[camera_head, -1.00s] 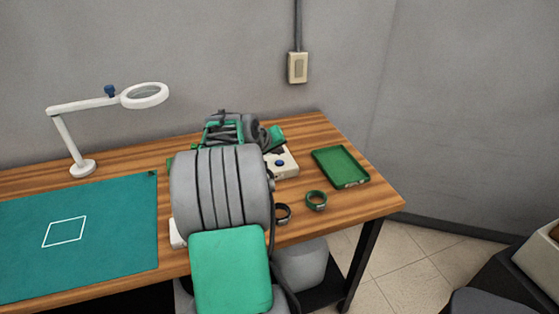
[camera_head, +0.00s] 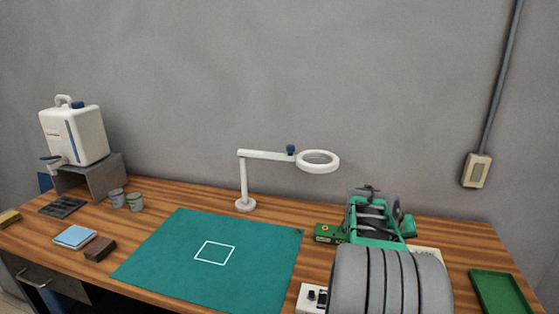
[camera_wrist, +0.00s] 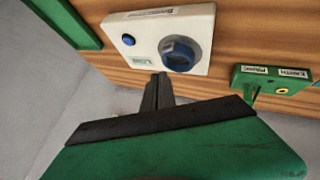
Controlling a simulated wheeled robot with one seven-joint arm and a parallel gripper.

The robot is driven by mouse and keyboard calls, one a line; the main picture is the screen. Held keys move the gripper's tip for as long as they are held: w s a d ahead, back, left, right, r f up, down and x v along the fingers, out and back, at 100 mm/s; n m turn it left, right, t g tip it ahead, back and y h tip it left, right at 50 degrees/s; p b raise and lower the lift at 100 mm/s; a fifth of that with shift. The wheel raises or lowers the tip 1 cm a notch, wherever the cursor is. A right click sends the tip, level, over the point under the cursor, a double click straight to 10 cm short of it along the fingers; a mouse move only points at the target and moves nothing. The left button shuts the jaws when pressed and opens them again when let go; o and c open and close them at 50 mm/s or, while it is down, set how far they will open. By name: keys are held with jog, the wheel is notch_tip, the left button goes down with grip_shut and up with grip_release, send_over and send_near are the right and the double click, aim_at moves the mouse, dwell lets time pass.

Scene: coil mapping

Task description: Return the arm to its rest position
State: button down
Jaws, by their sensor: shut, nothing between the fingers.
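My gripper (camera_wrist: 158,92) shows in the wrist view with its dark fingers together and nothing between them. Its fingertips are close to the near edge of a white box (camera_wrist: 150,58) with a blue knob and a blue button; I cannot tell whether they touch. In the head view my arm is at the lower right, bent over the right part of the wooden table (camera_head: 460,240). The green and dark wrist parts are beyond the grey ribbed link, and the fingertips cannot be made out there.
A green labelled box (camera_wrist: 275,80) is right of my fingers. A green tray (camera_head: 500,294) lies at the table's right end. A white magnifier lamp (camera_head: 245,180) stands behind the teal mat (camera_head: 180,260), which is clear. A white jug (camera_head: 78,135) stands far left.

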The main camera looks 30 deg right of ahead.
jog(key=w+a+n+t+y, duration=0.1)
jog(key=w+a, duration=0.2)
jog(key=a, duration=0.5)
jog(key=w+a+n+t+y, duration=0.1)
jog(key=w+a, duration=0.3)
jog(key=a, duration=0.3)
jog(key=s+a+f+n+t+y, duration=0.1)
jog(key=a+n+y, duration=0.3)
jog(key=a, duration=1.8)
jog(key=s+a+f+n+g+y, duration=0.1)
jog(key=s+a+f+n+y, duration=0.1)
jog(key=s+a, duration=0.5)
jog(key=a, duration=0.4)
jog(key=shift+a+f+n, duration=0.15)
jog(key=shift+f+n, duration=0.15)
